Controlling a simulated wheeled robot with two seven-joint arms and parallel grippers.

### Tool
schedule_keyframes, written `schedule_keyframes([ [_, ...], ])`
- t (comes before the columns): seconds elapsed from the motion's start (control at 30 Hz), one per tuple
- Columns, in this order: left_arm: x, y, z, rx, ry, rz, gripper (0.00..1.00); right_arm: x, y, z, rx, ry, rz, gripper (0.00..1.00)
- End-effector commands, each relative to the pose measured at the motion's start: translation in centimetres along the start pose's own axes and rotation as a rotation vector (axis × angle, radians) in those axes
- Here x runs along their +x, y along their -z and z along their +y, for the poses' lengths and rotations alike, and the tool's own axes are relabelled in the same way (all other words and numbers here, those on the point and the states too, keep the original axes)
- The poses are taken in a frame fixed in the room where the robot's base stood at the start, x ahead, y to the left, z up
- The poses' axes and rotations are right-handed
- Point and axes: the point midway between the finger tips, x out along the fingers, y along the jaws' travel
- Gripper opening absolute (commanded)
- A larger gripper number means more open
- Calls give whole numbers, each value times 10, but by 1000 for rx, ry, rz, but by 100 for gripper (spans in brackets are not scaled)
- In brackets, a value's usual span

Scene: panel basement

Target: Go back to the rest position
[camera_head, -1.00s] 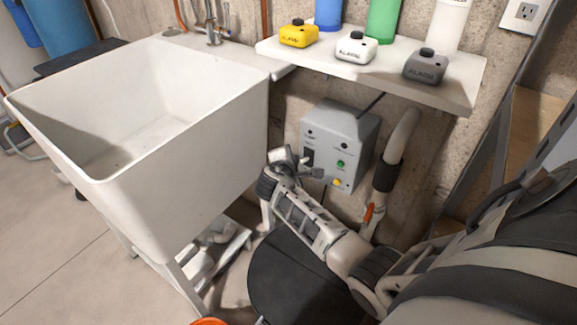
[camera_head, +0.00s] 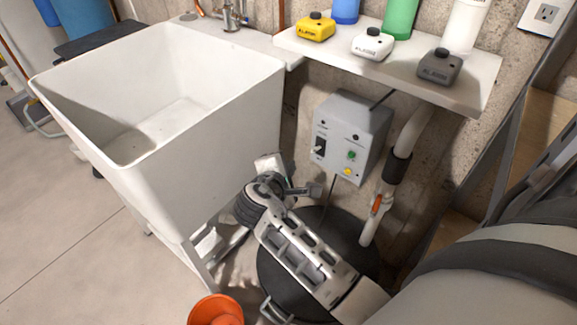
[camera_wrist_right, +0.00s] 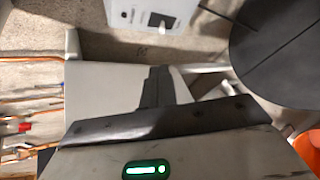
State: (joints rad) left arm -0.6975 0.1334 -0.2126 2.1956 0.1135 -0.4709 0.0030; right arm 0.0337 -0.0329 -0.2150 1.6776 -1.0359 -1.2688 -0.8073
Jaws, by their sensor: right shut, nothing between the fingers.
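My right gripper (camera_head: 308,191) is in the head view, below and to the left of the grey control box (camera_head: 345,150) on the wall, apart from it. Its fingers are shut and empty. The arm reaches in from the lower right, over a dark round lid (camera_head: 360,255). In the right wrist view the shut dark fingers (camera_wrist_right: 158,88) show in the middle, with part of the control box (camera_wrist_right: 130,16) at the top. My left gripper is not in view.
A white sink (camera_head: 205,135) stands close on the left of my right gripper. A shelf (camera_head: 465,98) above holds yellow, white and grey alarm units. A pipe (camera_head: 367,229) runs down right of the box. An orange bucket (camera_head: 215,310) is at the bottom. Floor at left is clear.

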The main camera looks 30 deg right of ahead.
Motion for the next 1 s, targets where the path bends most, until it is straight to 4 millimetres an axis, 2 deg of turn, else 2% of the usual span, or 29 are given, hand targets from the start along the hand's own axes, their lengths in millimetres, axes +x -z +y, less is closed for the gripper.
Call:
schedule_keyframes([
  [0.5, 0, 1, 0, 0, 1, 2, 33, 0, 0, -1, 1, 1, 3, 0],
  [0.57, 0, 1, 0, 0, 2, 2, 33, -1, 2, -5, 13, 8, 21, 0],
  [0.67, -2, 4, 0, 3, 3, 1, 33, -7, 8, -25, 89, 39, 120, 0],
  [0.77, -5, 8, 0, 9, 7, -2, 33, -25, 19, -58, 256, 114, 301, 0],
  [0.9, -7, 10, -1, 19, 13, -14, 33, -76, 29, -99, 605, 301, 577, 0],
  [1.0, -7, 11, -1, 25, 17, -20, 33, -118, 27, -112, 863, 455, 721, 0],
])
